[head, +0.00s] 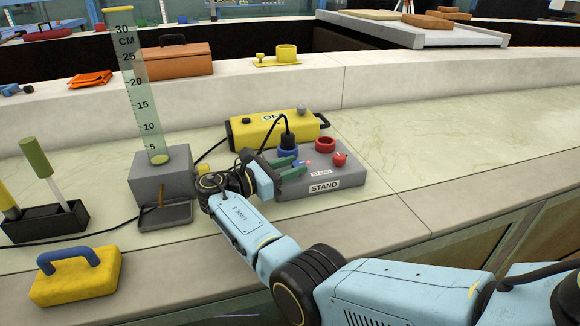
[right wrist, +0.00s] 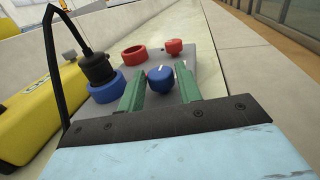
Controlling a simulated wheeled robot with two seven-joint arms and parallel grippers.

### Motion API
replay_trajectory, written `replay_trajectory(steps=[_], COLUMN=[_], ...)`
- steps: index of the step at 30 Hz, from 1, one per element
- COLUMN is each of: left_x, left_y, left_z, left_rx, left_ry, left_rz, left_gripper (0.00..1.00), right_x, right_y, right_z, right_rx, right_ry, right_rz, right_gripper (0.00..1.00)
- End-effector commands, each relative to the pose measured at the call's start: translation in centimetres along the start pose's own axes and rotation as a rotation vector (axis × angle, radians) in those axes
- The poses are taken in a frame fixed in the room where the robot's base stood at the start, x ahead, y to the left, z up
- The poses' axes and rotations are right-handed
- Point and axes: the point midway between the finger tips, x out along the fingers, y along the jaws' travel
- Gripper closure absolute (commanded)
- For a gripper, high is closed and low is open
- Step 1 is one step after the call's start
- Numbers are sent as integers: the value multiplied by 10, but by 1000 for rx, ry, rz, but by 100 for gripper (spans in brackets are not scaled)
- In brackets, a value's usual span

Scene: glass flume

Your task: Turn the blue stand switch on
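The grey stand box (head: 345,184) sits on the counter, with "STAND" labels on its front and top. Its blue switch knob (right wrist: 160,79) has a pale mark on its top and shows clearly in the right wrist view. In the head view the knob is mostly hidden by my gripper. My right gripper (right wrist: 160,92) is open, its two green fingers on either side of the knob; I cannot tell whether they touch it. It also shows in the head view (head: 294,168). My left gripper is not in view.
Beside the knob, a black plug (right wrist: 98,68) with a cable stands in a blue ring (right wrist: 106,88). A red ring (head: 325,144) and a red knob (head: 340,159) are on the same box. A yellow box (head: 270,130) is behind. The counter to the right is clear.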

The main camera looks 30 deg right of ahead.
Motion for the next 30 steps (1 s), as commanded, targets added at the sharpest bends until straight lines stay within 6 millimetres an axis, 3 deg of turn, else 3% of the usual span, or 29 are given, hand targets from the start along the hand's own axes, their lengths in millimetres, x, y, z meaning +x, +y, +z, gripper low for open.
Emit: replay_trajectory(steps=[4,12,16,23,30], left_x=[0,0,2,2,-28], left_y=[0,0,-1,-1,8], left_z=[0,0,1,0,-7], left_rx=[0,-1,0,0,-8], left_ry=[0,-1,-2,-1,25], left_rz=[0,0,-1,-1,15], left_gripper=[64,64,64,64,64], right_x=[0,-1,-11,-60,-109], right_y=[0,0,1,1,1], right_z=[0,1,1,1,-2], right_rx=[-1,0,0,-1,0], right_ry=[-1,-2,-1,-2,-2], right_rz=[0,2,3,6,4], right_gripper=[48,48,48,48,48])
